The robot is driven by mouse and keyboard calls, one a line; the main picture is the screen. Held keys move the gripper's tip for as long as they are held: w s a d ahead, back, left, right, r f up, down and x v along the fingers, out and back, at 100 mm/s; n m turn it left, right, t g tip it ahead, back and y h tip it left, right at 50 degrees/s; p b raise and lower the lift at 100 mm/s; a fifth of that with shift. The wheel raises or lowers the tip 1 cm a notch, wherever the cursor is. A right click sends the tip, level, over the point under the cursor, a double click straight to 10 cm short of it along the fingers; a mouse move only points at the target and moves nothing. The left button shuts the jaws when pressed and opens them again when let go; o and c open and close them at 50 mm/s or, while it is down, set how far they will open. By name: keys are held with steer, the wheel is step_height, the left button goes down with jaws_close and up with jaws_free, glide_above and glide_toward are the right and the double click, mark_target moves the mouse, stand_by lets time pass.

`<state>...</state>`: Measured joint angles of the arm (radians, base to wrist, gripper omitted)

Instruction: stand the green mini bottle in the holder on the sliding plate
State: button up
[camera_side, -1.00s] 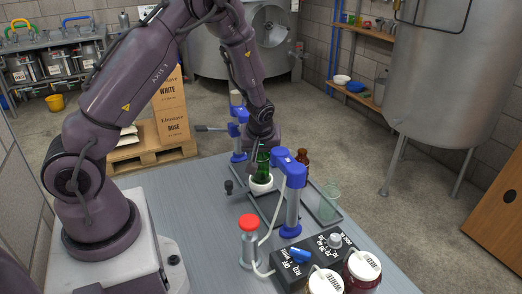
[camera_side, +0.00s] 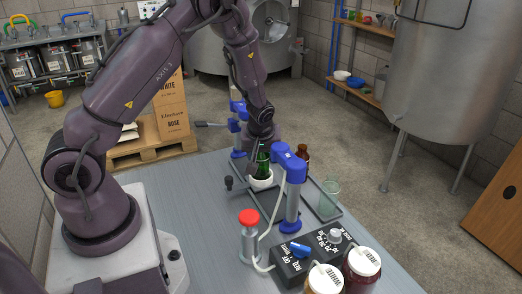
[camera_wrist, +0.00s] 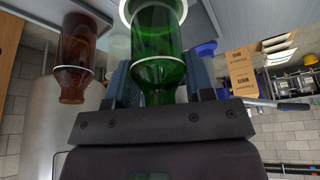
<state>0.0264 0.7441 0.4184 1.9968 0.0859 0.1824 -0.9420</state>
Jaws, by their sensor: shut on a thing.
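The green mini bottle (camera_side: 263,166) stands upright in the side view, with its base at the white round holder (camera_side: 261,184) on the sliding plate (camera_side: 268,204). In the wrist view the green bottle (camera_wrist: 158,40) appears neck-down, its base inside the holder's white ring (camera_wrist: 184,10). My gripper (camera_side: 262,146) is shut on the bottle's upper part from above; in the wrist view its fingers (camera_wrist: 158,82) lie on both sides of the neck and shoulder. Whether the base rests fully on the holder's floor is hidden.
A brown bottle (camera_side: 304,153) stands close behind; it also shows in the wrist view (camera_wrist: 75,50). A clear glass (camera_side: 330,196) stands to the right. A blue-headed post (camera_side: 291,190) stands just in front, near a red-topped cylinder (camera_side: 249,217) and a control box (camera_side: 318,250).

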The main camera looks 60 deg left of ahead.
steer(key=shift+f, duration=0.25)
stand_by(0.6)
steer(key=o, duration=1.5)
steer(key=shift+r, duration=0.1)
steer(key=shift+r, duration=2.9)
steer(key=shift+r, duration=0.1)
steer(key=s+d+r+m+t+h, duration=0.1)
steer(key=s+d+r+m+h, duration=0.1)
steer(key=s+d+r+m, duration=0.45)
steer(key=s+d+r+m+t+h, duration=0.2)
steer(key=s+d+r, duration=0.2)
steer(key=d+r, duration=0.5)
steer(key=s+r+m, duration=0.1)
steer(key=s, duration=0.1)
steer(key=s+d+r+m, duration=0.1)
steer(key=s+r+m, duration=0.1)
steer(key=s, duration=0.1)
steer(key=s+d+r+m, duration=0.1)
steer(key=s+r, duration=0.1)
steer(key=shift+s+t, duration=0.3)
steer(key=shift+s, duration=0.05)
